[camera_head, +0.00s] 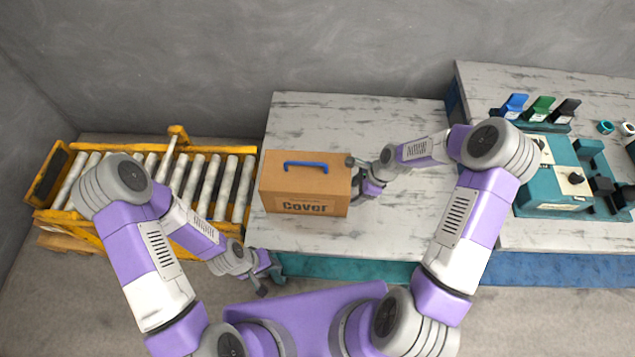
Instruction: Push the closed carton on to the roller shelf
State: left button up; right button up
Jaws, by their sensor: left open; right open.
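The closed carton (305,186) is a brown box with a blue handle on top and "Cover" printed on its front. It stands upright on the left part of the white-topped table (330,118), near the table's left edge. The roller shelf (208,187), a yellow frame with pale rollers, lies just left of the table. My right gripper (357,180) is at the carton's right side, open, seemingly against it; exact contact is hard to see. My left gripper (266,278) is open and empty, low in front of the table's front left corner.
A second table on the right holds a teal machine (560,178) and a blue, a green and a black bin (541,108). The first table's top is clear behind and right of the carton. A grey wall closes off the back.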

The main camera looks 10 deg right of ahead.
jog(key=shift+w+a, duration=0.2)
jog(key=shift+a, duration=0.5)
jog(key=shift+w+a, duration=0.2)
jog(key=shift+a, duration=0.45)
jog(key=shift+w+a, duration=0.2)
jog(key=shift+a, duration=0.6)
jog(key=shift+w+a+b, duration=0.15)
jog(key=shift+w+a, duration=0.25)
jog(key=shift+a, duration=0.85)
jog(key=shift+w+a+b, duration=0.1)
jog(key=shift+w+a, duration=0.25)
jog(key=shift+a, duration=0.85)
jog(key=shift+w+a+b, duration=0.15)
jog(key=shift+w+a, duration=0.25)
jog(key=shift+a, duration=0.95)
jog(key=shift+w+a, duration=0.35)
jog(key=shift+a, duration=0.9)
jog(key=shift+w+a, duration=0.4)
jog(key=shift+a, duration=0.85)
jog(key=shift+w+a, duration=0.35)
jog(key=shift+a, duration=0.9)
